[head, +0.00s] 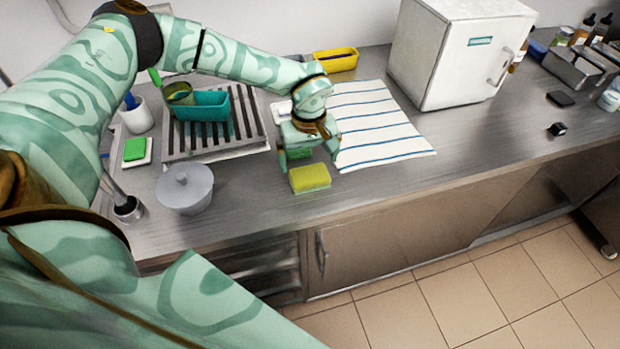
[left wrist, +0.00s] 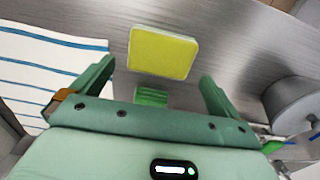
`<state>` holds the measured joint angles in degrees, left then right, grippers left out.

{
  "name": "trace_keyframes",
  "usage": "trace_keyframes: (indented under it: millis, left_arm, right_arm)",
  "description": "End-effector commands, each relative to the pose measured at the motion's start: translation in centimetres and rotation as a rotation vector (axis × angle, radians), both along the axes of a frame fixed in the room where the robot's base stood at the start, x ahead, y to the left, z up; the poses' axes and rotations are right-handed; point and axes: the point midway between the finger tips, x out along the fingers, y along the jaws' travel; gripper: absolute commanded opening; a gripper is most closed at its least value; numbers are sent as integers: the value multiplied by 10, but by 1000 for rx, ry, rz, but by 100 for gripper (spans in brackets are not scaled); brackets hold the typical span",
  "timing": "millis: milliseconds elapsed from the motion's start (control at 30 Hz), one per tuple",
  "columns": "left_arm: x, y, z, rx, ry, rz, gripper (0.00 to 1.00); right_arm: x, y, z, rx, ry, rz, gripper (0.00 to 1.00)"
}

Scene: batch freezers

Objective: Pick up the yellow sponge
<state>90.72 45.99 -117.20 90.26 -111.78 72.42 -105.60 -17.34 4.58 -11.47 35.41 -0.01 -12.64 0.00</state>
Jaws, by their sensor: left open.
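The yellow sponge (head: 310,178) has a green underside and lies flat on the steel counter, near its front edge. It also shows in the left wrist view (left wrist: 162,52), just beyond the fingertips. My left gripper (head: 306,158) is above the counter, just behind the sponge. In the left wrist view the left gripper (left wrist: 158,80) has its two fingers wide apart with nothing held. A small green block (left wrist: 151,96) shows between the fingers, closer to the palm than the sponge. My right gripper is not in view.
A striped towel (head: 375,125) lies right of the gripper, with a white box-like freezer (head: 455,50) behind it. A drying rack (head: 215,145) holds a teal bin (head: 203,107). Counter right of the sponge is clear.

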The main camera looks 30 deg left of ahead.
Motion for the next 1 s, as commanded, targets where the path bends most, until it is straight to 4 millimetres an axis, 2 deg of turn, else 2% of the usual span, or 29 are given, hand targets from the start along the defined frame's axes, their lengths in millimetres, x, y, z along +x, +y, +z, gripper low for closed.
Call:
trace_keyframes:
  millis: [167, 433, 667, 800, 1000]
  left_arm:
    - [-1, -1, -11, 0, 1, -1, 100]
    - [-4, -3, -53, 0, 1, 0, 100]
    - [-3, -3, -55, -1, -2, 0, 100]
    - [-3, -3, -55, -1, -2, 0, 64]
    - [-3, -3, -55, -1, -2, 0, 64]
  right_arm:
    - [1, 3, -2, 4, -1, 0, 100]
    - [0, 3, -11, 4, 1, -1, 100]
    - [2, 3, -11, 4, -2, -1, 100]
    - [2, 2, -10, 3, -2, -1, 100]
    - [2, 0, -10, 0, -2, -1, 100]
